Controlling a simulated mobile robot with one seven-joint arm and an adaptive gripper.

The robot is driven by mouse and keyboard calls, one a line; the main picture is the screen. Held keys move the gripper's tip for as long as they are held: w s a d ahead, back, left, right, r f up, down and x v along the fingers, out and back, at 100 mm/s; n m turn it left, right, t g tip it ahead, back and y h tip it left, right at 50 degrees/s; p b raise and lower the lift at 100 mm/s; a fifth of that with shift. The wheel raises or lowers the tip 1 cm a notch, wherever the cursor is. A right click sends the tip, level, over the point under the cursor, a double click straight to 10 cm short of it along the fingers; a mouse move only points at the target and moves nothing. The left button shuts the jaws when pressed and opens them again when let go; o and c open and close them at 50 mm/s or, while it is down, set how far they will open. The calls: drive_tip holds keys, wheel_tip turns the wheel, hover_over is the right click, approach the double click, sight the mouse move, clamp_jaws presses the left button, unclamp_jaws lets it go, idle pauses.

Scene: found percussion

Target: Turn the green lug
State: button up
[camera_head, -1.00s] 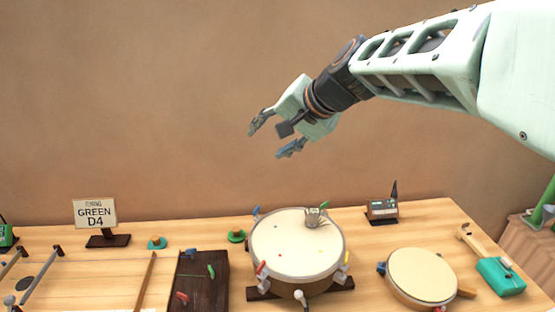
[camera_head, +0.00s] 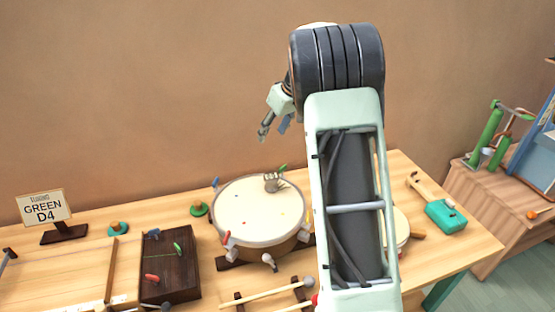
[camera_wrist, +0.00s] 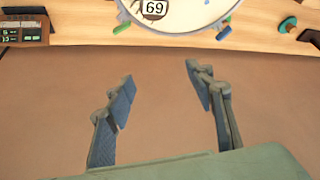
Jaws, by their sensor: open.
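The green lug (camera_head: 283,168) is on the back right rim of the round cream drum (camera_head: 245,215). It also shows in the wrist view at the drum's edge, left of centre (camera_wrist: 121,28). My gripper (camera_head: 274,130) is open and empty, above and behind the drum near the wall, apart from the lug. In the wrist view its two fingers (camera_wrist: 165,105) are spread, with only wall between them. A blue lug (camera_head: 215,184) is at the drum's back left. Red and white lugs are along the front. A small device (camera_head: 272,184) sits on the drumhead, reading 69 in the wrist view.
A sign (camera_head: 43,206) reads GREEN D4. A dark box (camera_head: 185,270) with coloured pegs, including a green one, stands left of the drum. Mallets (camera_head: 262,294) lie in front. My arm hides part of a smaller drum (camera_head: 401,228) at right. A teal-headed hammer (camera_head: 445,214) lies beyond.

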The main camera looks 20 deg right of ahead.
sight(283, 168)
drive_tip(key=d+f+n+g, duration=0.1)
drive_tip(key=d+f+n, duration=0.1)
drive_tip(key=d+f, duration=0.55)
drive_tip(key=p+x, duration=0.2)
drive_tip(key=x, duration=0.8)
drive_tip(key=shift+w+a+f, duration=0.2)
drive_tip(key=shift+w+f, duration=0.05)
drive_tip(key=shift+w, duration=0.1)
drive_tip(key=shift+c, duration=0.6)
drive_tip(key=c, duration=1)
